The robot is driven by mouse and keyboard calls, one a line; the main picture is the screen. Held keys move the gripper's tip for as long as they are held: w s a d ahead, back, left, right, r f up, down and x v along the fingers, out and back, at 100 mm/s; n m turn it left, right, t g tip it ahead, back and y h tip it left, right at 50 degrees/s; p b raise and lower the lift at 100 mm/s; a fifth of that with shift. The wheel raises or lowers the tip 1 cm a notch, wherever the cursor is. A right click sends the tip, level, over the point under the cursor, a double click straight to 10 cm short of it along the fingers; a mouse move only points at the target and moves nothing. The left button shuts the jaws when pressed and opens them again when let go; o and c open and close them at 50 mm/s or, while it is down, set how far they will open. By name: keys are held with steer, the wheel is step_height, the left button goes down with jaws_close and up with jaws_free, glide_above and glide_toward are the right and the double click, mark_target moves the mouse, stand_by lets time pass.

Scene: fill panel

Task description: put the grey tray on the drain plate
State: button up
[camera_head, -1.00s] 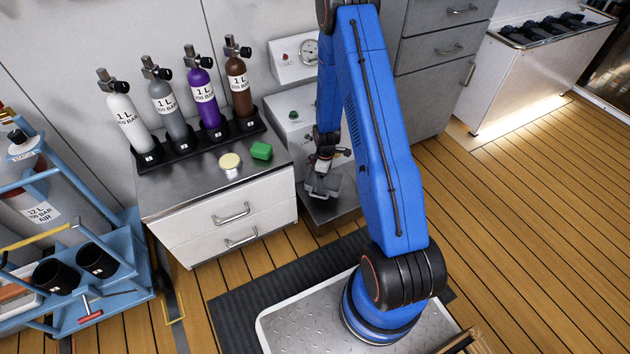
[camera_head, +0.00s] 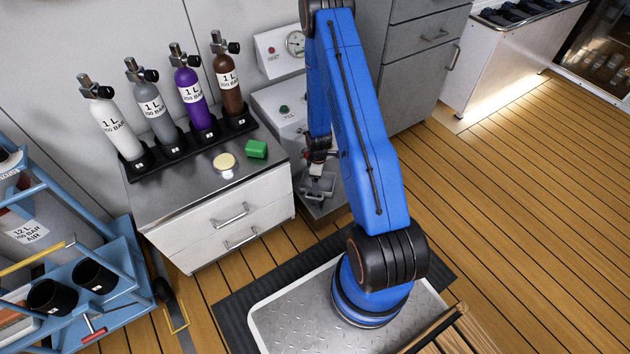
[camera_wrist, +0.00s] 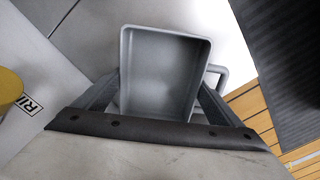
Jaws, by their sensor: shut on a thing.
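The grey tray (camera_head: 322,188) is a small open box with a side handle. It shows from above in the wrist view (camera_wrist: 165,70), where it looks empty. My gripper (camera_head: 316,178) is shut on the tray, with its fingers on both sides of it in the wrist view (camera_wrist: 160,95). The drain plate seems to be the low metal surface (camera_head: 324,209) right of the drawer cabinet, under the tray. I cannot tell whether the tray touches it. My arm hides part of this surface.
A drawer cabinet (camera_head: 225,215) stands just left, with a green block (camera_head: 256,149), a pale yellow disc (camera_head: 224,162) and a rack of small cylinders (camera_head: 195,139) on top. A panel with a gauge (camera_head: 280,52) is behind. Wooden floor at right is clear.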

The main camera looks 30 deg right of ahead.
steer(key=o, duration=0.9)
steer(key=shift+f, duration=0.15)
steer(key=shift+o, duration=0.2)
steer(key=a+r+m+t, duration=0.1)
steer(key=a+r, duration=0.1)
steer(key=r, duration=1.4)
steer(key=a+r+m, duration=0.1)
steer(key=a+r, duration=0.1)
steer(key=r, duration=1.3)
steer(key=s+a+r+m+t, duration=0.1)
steer(key=s+a+r, duration=0.15)
steer(key=r, duration=0.45)
steer(key=s+a+r+m, duration=0.15)
steer(key=s+r, duration=0.25)
steer(key=r, duration=0.4)
steer(key=s+a+r+m+t, duration=0.1)
steer(key=s+a+r+m, duration=0.1)
steer(key=s+a+r, duration=0.2)
steer(key=s+a+r+m+t, duration=0.1)
steer(key=s+a+r+m, duration=0.2)
steer(key=s+r, duration=0.8)
steer(key=s, duration=0.8)
steer(key=shift+s+a+r+t, duration=0.2)
steer(key=shift+s+a+t, duration=0.2)
